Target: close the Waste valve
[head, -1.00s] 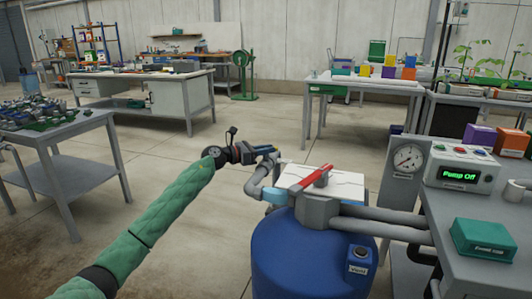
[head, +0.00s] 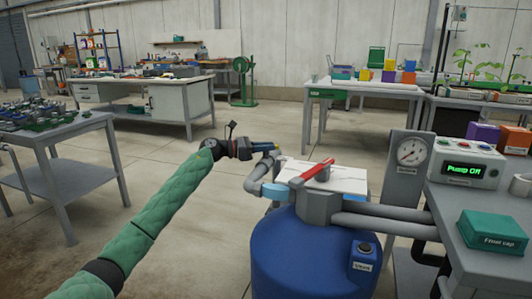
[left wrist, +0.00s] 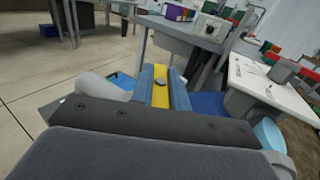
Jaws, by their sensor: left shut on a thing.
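My left gripper (head: 272,148) is at the outer end of a grey pipe elbow (head: 257,178) beside the blue tank (head: 305,255). In the left wrist view its blue fingers (left wrist: 161,88) are shut on a yellow handle (left wrist: 160,93) with a dark bolt in it. The handle is mostly hidden between the fingers. I cannot read a Waste label on it. A red lever (head: 317,170) sits on top of the tank's grey valve head (head: 318,206), to the right of the gripper. My right gripper is not in view.
A white panel (head: 345,180) lies behind the red lever. A pressure gauge (head: 411,151) and a control box reading "Pump Off" (head: 464,169) stand at the right. Grey pipes (head: 385,220) run right from the valve head. The floor left of the tank is clear.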

